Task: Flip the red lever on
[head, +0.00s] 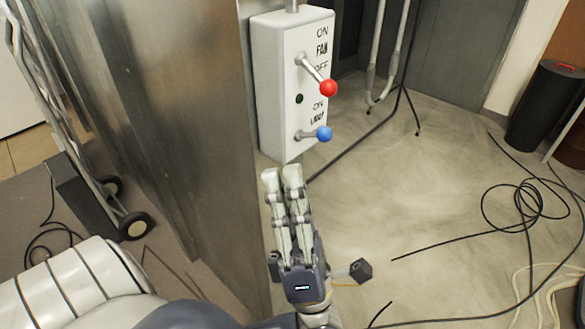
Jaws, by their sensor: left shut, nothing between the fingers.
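A white control box (277,67) is fixed at the edge of a grey metal panel, in the upper middle of the head view. The red lever (328,88) is in its upper part, a silver rod slanting down and right from its pivot to a red ball, beside the FAN and OFF labels. A blue-knobbed lever (323,133) is lower, beside the lamp label. My left gripper (282,173) is just below the box, fingers together and pointing up, with nothing between them. It is apart from the red lever. My right gripper is not in view.
The grey metal panel (180,110) stands directly left of the box. A hand truck (90,190) is behind it at left. Black cables (520,200) lie on the floor at right, near a dark bin (545,105). The space right of the box is open.

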